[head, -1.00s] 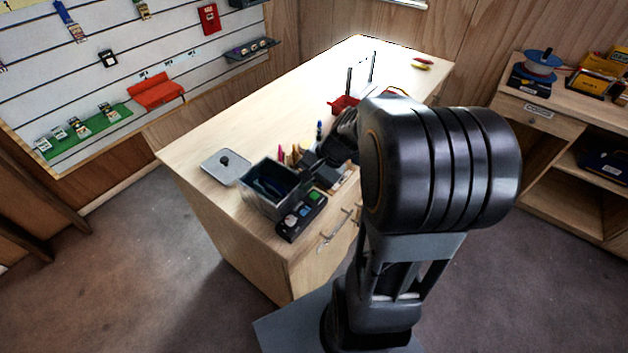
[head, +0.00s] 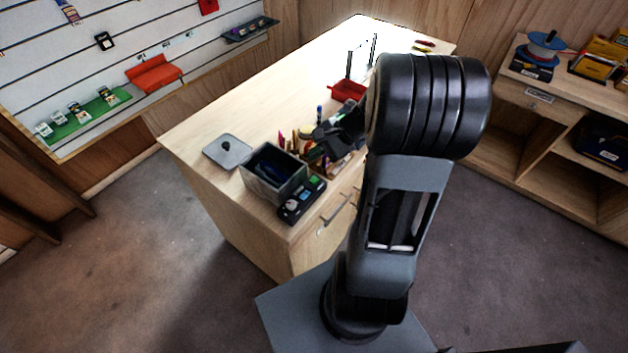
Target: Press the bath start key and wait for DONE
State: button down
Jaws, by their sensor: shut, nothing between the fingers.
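The bath is an open dark grey box (head: 262,190) at the near end of the wooden bench. Its black control panel (head: 302,200) sits against its right front side, with a small green patch (head: 314,184) and pale and blue spots. They are too small to read, so I cannot tell a DONE sign or which spot is the start key. My gripper (head: 314,151) is shut and empty, behind the panel, near the bath's back right corner and apart from the panel in the picture. My arm hides part of the bench right of it.
A grey lid with a black knob (head: 227,151) lies left of the bath. Pens and small tools (head: 296,139) stand close behind the bath by my gripper. A red tray (head: 347,91) lies farther back. The bench's left middle is clear.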

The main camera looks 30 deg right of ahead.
jog(key=shift+f+b, duration=3)
jog(key=shift+f, duration=1)
jog(key=shift+f, duration=0.15)
jog(key=shift+f+b, duration=0.25)
jog(key=shift+b, duration=0.15)
jog(key=shift+f+b, duration=0.35)
jog(key=shift+f, duration=0.05)
jog(key=shift+r, duration=0.1)
jog(key=shift+r+p, duration=0.7)
jog(key=shift+r, duration=0.05)
jog(key=shift+r+p, duration=2)
jog(key=shift+r, duration=0.55)
